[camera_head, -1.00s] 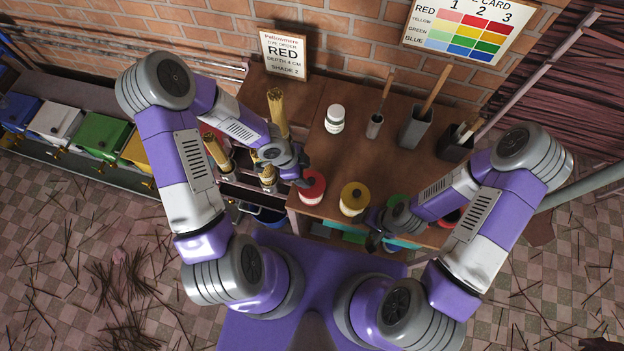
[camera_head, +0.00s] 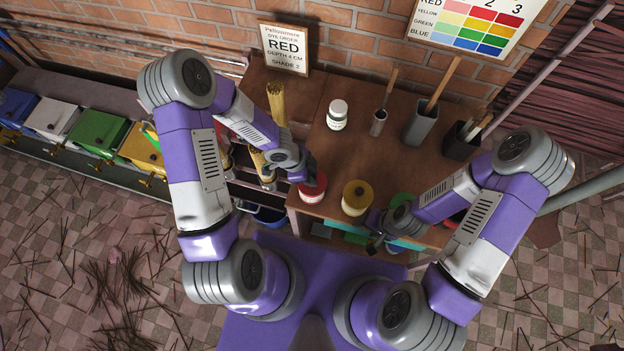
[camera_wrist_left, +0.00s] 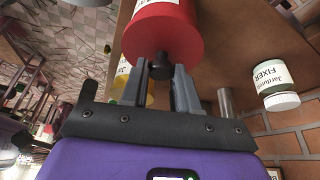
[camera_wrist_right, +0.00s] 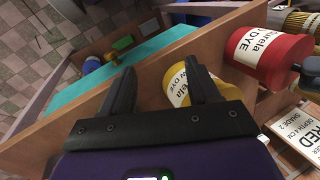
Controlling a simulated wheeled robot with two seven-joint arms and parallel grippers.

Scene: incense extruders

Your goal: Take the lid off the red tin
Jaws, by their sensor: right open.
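The red tin (camera_head: 312,191) stands near the front left edge of the wooden bench, its lid on. In the left wrist view the red lid (camera_wrist_left: 160,40) has a dark knob (camera_wrist_left: 162,66). My left gripper (camera_head: 306,179) is at the lid, and its fingers (camera_wrist_left: 162,72) sit close on both sides of the knob, apparently touching it. The right wrist view shows the red tin (camera_wrist_right: 262,50) from the side, with the left fingers at its lid. My right gripper (camera_head: 374,236) is open and empty, in front of the bench by the yellow tin (camera_head: 356,197).
A green tin (camera_head: 402,200) stands right of the yellow one. A white fixer jar (camera_head: 337,114) and grey holders (camera_head: 421,125) stand farther back. A sign reading RED (camera_head: 285,49) leans at the brick wall. Colored bins (camera_head: 98,136) are far left.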

